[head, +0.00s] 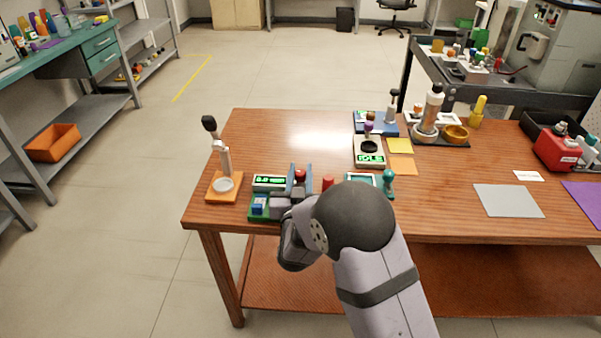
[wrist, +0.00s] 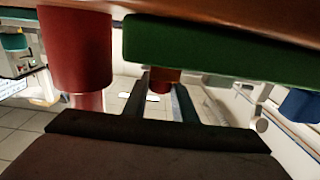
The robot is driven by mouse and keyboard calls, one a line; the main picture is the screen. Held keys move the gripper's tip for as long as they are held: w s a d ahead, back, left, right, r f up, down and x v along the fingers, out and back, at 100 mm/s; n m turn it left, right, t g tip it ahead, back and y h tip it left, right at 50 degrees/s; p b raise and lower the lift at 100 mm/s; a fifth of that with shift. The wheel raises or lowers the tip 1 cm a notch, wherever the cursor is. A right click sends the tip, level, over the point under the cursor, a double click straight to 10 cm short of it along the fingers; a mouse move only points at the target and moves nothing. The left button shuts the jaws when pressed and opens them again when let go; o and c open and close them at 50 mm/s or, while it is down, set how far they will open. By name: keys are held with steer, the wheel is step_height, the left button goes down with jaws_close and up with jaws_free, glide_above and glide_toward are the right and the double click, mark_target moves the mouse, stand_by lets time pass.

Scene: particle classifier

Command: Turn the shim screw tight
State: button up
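A small red knob (head: 299,173), possibly the shim screw, shows beyond my fingertips. My gripper (head: 299,184) is over the device, fingers apart. In the wrist view, a red-brown cylinder (wrist: 165,79) shows at the fingertips of my gripper (wrist: 162,92) with the green slab (wrist: 220,50) above it in the picture. Contact cannot be told. A larger red cylinder (wrist: 80,50) stands beside, also in the head view (head: 328,184).
A lever stand (head: 224,185) is left of the device. Several instruments stand farther back.

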mark_target(297, 177)
steer(key=shift+m+h, duration=0.3)
steer(key=shift+h, duration=0.2)
steer(key=m+h, duration=0.1)
steer(key=h, duration=0.1)
steer(key=shift+a+m+h, duration=0.1)
steer(key=shift+m+h, duration=0.3)
steer(key=shift+f+m+g+h, duration=0.1)
steer(key=shift+m+g+h, duration=0.65)
steer(key=shift+m+h, duration=0.6)
steer(key=shift+m+g+h, duration=0.75)
steer(key=shift+m+h, duration=0.1)
steer(key=shift+h, duration=1.3)
steer(key=o, duration=1)
steer(key=shift+o, duration=0.2)
steer(key=shift+s, duration=0.15)
steer(key=shift+v, duration=3.5)
